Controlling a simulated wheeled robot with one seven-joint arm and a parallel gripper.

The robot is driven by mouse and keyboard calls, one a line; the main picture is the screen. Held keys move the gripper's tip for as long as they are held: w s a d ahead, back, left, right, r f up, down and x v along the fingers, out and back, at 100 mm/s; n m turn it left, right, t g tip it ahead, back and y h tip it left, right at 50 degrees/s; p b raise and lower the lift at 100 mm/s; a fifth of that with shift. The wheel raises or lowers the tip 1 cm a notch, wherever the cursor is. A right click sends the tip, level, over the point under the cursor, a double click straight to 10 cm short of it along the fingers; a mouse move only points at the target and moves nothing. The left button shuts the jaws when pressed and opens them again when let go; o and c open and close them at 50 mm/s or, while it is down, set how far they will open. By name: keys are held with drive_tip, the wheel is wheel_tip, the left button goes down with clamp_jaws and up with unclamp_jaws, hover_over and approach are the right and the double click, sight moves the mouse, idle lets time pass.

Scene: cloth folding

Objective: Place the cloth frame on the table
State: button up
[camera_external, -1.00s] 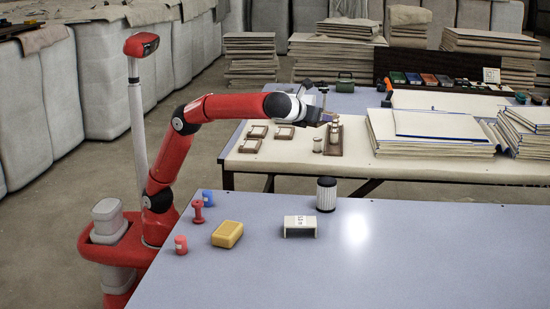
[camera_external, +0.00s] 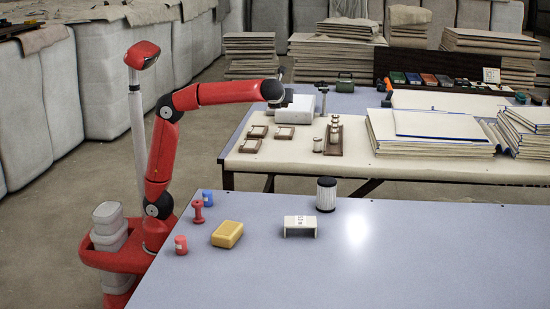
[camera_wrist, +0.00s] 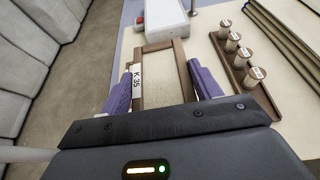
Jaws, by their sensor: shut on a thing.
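My gripper (camera_wrist: 162,92) has purple fingers, shut on a brown wooden cloth frame (camera_wrist: 182,72) with a white label reading K.35. The fingers hold it by its two sides, with its far end pointing away from me. In the external view, the end of my arm with the gripper (camera_external: 284,98) is over the left side of the back table (camera_external: 370,168). The held frame cannot be made out there. Whether it touches the table cannot be told. Several small brown frames (camera_external: 284,133) lie on that table.
A white machine (camera_external: 298,118) stands close by and also shows in the wrist view (camera_wrist: 165,14). A rack of spools (camera_wrist: 238,50) is to the right, with stacked boards (camera_external: 430,146) beyond. The front table (camera_external: 400,250) holds a yellow block (camera_external: 227,234), a white bracket (camera_external: 300,224) and several small items.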

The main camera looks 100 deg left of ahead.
sight(279, 151)
wheel_tip(279, 151, down, 18)
drive_tip(key=b, duration=0.4)
drive_tip(key=shift+r, duration=0.2)
drive_tip(key=shift+f, duration=0.1)
drive_tip(key=o, duration=1)
drive_tip(key=shift+w+d+r, duration=0.1)
drive_tip(key=shift+d+r, duration=0.1)
drive_tip(key=shift+r, duration=0.05)
drive_tip(key=p+v, duration=0.1)
drive_tip(key=v, duration=1)
drive_tip(key=shift+d+p, duration=0.35)
drive_tip(key=shift+f, duration=0.1)
